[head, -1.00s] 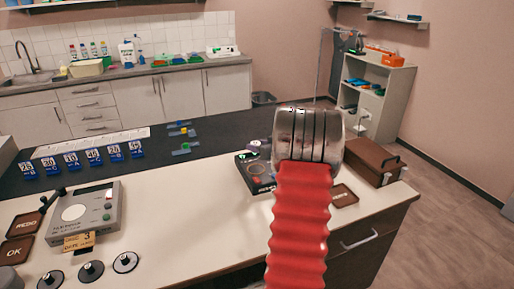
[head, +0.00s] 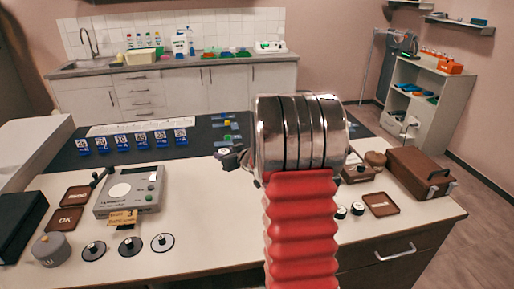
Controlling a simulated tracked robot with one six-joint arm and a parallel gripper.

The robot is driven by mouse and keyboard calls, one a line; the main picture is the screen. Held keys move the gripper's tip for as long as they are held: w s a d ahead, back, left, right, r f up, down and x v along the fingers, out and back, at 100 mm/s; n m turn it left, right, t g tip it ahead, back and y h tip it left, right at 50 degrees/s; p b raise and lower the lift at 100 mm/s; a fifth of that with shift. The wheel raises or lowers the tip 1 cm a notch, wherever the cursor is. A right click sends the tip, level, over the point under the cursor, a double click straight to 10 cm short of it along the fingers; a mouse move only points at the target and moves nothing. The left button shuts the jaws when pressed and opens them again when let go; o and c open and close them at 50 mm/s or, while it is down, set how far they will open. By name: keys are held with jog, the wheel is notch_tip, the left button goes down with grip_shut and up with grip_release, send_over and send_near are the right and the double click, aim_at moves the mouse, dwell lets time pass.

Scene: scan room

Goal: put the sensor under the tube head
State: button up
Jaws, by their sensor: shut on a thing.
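My gripper (head: 238,159) shows only in part, poking out left of my metal wrist, which hides most of it. It is shut on a small dark piece with a pale round face (head: 222,153), held above the bench; I cannot tell if this is the sensor. A grey tester (head: 130,202) with a white disc, a small screen and a black lever stands at the left of the bench. I cannot make out a tube head for certain. A dark box (head: 356,175) is mostly hidden behind my wrist.
Brown OK tray (head: 65,220) and REDO tray (head: 76,197) lie left, near a grey weight (head: 51,248) and several black discs (head: 127,246). Numbered blue stands (head: 122,143) line the dark mat. A brown case (head: 420,173) and empty tray (head: 380,204) are right. The front middle is clear.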

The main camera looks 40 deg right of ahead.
jog(key=s+a+f+y, duration=0.1)
jog(key=a, duration=1.2)
jog(key=s+a+f+n, duration=0.1)
jog(key=a+f, duration=0.1)
jog(key=a, duration=1.1)
jog(key=shift+s+n+y, duration=0.3)
jog(key=shift+s+y, duration=0.05)
jog(key=shift+y, duration=0.05)
jog(key=shift+s+a, duration=0.1)
